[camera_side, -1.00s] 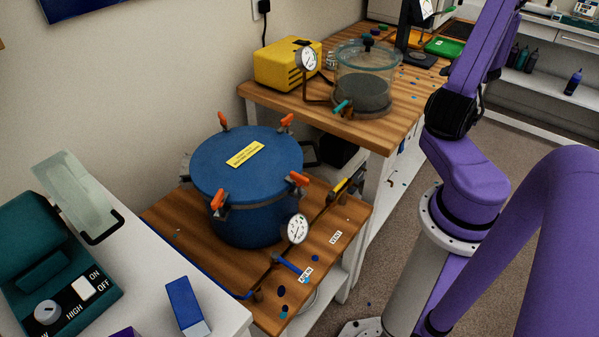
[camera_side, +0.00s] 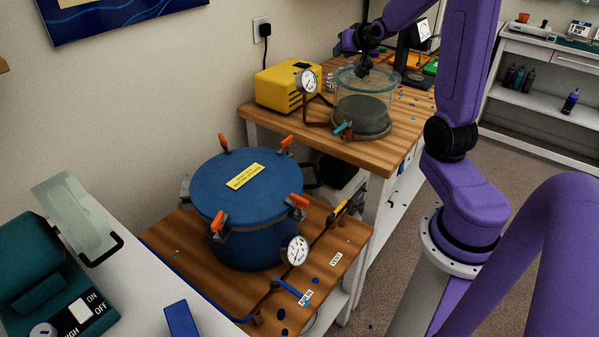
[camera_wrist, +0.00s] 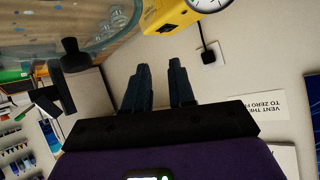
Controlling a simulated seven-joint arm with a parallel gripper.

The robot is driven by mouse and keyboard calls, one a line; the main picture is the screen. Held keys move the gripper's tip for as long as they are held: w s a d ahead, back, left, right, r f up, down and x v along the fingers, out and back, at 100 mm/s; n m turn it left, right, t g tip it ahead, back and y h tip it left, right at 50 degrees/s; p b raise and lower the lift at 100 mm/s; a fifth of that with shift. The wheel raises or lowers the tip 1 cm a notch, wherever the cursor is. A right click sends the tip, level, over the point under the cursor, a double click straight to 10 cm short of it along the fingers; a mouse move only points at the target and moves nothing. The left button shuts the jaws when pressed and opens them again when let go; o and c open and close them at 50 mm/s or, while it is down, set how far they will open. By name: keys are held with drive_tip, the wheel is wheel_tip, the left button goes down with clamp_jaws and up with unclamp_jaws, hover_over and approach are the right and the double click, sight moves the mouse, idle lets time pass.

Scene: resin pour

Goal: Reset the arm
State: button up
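The glass chamber also shows at the upper left of the wrist view (camera_wrist: 100,25). My purple arm reaches in from the right.
A yellow pump (camera_side: 287,86) and a gauge (camera_side: 307,80) stand left of the chamber. A blue pressure pot (camera_side: 247,200) with orange clamps sits on the lower bench. A dark stand with a display (camera_side: 412,55) is behind the chamber. A wall outlet (camera_side: 262,30) is behind the pump.

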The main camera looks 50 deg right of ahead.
drive_tip(key=s+a+f+n+g+y, duration=0.1)
drive_tip(key=s+a+f+n+y, duration=0.15)
drive_tip(key=a, duration=0.75)
drive_tip(key=s+a+f+n+g+y, duration=0.15)
drive_tip(key=a+n, duration=0.25)
drive_tip(key=a, duration=0.5)
drive_tip(key=s+a+f+n+g+y, duration=0.1)
drive_tip(key=s+a+n+y, duration=0.2)
drive_tip(key=a, duration=0.7)
drive_tip(key=s+a+n+g, duration=0.2)
drive_tip(key=s+n, duration=0.1)
drive_tip(key=s, duration=0.4)
drive_tip(key=s+a+f+n+g, duration=0.1)
drive_tip(key=s+a+n+g, duration=0.1)
drive_tip(key=s, duration=0.6)
drive_tip(key=s+a+n+g+h, duration=0.1)
drive_tip(key=s+a+n+g, duration=0.1)
drive_tip(key=s+n, duration=0.4)
drive_tip(key=shift+s+a+f, duration=0.4)
drive_tip(key=shift+s+a, duration=0.35)
drive_tip(key=shift+a, duration=0.15)
